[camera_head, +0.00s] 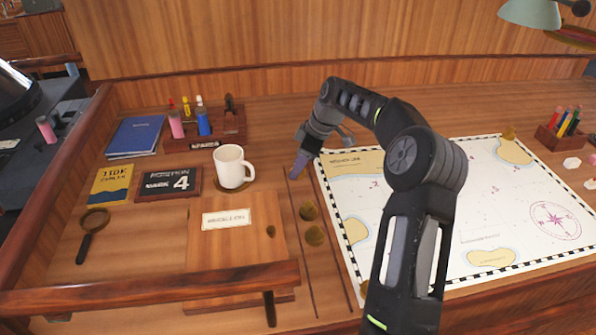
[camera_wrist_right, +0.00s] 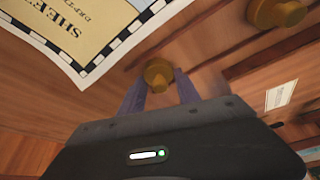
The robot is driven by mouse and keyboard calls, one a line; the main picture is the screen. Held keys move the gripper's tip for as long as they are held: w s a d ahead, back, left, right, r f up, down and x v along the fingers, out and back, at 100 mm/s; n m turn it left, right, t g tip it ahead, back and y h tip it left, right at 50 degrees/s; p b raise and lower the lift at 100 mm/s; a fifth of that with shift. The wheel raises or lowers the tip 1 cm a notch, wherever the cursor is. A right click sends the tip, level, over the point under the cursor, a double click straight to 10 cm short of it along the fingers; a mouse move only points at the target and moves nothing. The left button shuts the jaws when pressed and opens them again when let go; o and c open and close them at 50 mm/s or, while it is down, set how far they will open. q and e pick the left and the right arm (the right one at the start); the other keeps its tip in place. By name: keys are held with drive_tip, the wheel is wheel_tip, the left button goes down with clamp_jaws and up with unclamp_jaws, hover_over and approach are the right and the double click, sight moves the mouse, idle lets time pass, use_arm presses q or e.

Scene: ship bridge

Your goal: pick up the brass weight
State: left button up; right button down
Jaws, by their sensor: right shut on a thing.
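My right gripper (camera_head: 297,174) reaches down to the desk just left of the chart, behind two brass weights. In the right wrist view its two purple-grey fingers (camera_wrist_right: 160,86) are shut on a brass weight (camera_wrist_right: 158,75), which sits between the fingertips. In the head view this weight is hidden by the gripper. I cannot tell whether it is clear of the wood. Another brass weight (camera_wrist_right: 275,12) shows at the top right of the wrist view. In the head view two brass weights (camera_head: 310,211) (camera_head: 315,235) stand in a row nearer me. My left gripper is not in view.
The chart (camera_head: 480,262) lies right of the gripper, with brass weights at its corners (camera_head: 509,133). A white mug (camera_head: 231,165) stands close to the left.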

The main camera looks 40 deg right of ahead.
wheel_tip(320, 180, up, 10)
drive_tip(key=shift+r+b, duration=0.1)
drive_tip(key=shift+b, duration=0.35)
drive_tip(key=shift+a, duration=0.15)
idle(0.6)
